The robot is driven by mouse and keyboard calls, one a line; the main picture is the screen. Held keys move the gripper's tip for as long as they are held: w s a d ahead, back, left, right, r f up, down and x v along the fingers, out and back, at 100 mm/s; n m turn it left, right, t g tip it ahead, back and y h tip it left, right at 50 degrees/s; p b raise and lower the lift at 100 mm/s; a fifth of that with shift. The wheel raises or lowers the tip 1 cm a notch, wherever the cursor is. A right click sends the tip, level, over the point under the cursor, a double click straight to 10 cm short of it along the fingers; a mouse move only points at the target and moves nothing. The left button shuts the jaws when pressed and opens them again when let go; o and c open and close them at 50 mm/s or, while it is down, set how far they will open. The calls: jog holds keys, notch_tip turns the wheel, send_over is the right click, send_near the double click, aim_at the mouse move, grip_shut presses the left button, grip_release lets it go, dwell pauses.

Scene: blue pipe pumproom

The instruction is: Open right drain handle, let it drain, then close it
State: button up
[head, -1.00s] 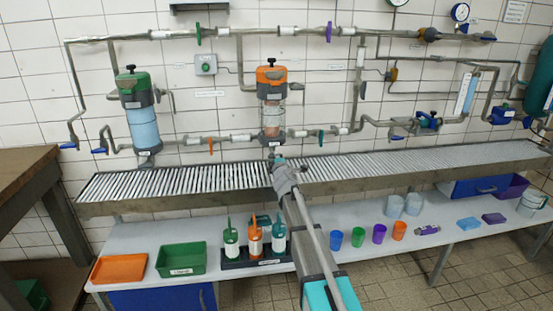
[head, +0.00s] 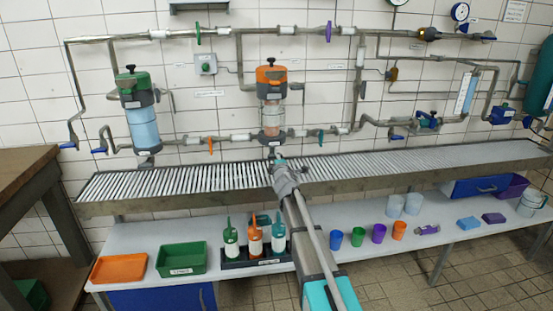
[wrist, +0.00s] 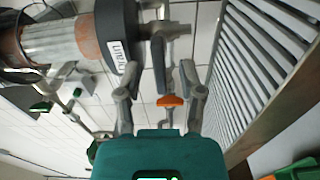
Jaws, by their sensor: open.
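The right vessel (head: 272,115) has an orange top, a clear middle and a reddish-brown lower part. Its dark base carries a "DRAIN" label, which shows in the wrist view (wrist: 118,57). A grey drain handle (wrist: 158,62) sticks out beside that base and lies between my fingers in the wrist view. My gripper (wrist: 158,75) is open, with a finger on either side of the handle; I cannot tell whether either touches it. In the head view my gripper (head: 280,164) is just below the right vessel, at the grated trough, and largely hides the handle.
The grated trough (head: 400,165) runs along the wall under the pipes. The left vessel (head: 142,120) is green-topped with blue liquid. An orange valve handle (wrist: 170,101) shows beyond my fingers. Bottles, trays and cups stand on the lower shelf (head: 225,282).

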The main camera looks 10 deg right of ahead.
jog(key=s, duration=1.1)
jog(key=s+d+f+m+g+h, duration=0.2)
jog(key=s+d+f+m+g, duration=0.1)
jog(key=s+f+m+g, duration=0.3)
jog(key=s+d+f+m+g+h, duration=0.2)
jog(key=s+d+f+m+g, duration=0.1)
jog(key=s+f+m, duration=0.35)
jog(key=s+a+f+m+g+y, duration=0.25)
jog(key=s+g, duration=0.25)
jog(key=s, duration=0.5)
jog(key=s+a+f+m+g+y, duration=0.2)
jog(key=s+a+f+m+g, duration=0.15)
jog(key=s, duration=0.65)
notch_tip(320, 180, up, 23)
jog(key=p, duration=2.3)
jog(key=shift+w+a+r+n, duration=0.15)
jog(key=shift+n, duration=0.3)
